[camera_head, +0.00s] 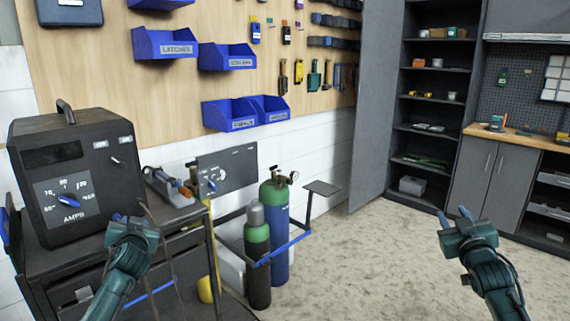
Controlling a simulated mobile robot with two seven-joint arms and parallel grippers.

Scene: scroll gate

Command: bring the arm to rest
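My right gripper (456,220) is at the right of the head view, held over the open floor. Its two blue-tipped fingers stand apart with nothing between them. My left gripper (127,222) is at the lower left, in front of the dark cart. Its fingers point up and away, and I cannot tell how far apart they are or whether they touch the cart. No object shows in either gripper.
A black welding unit (72,170) with a dial stands on the dark cart (180,222) at left. Gas cylinders (275,225) stand beside it. Shelves (435,100) and a workbench (510,140) are at the back right. The floor (375,265) between is clear.

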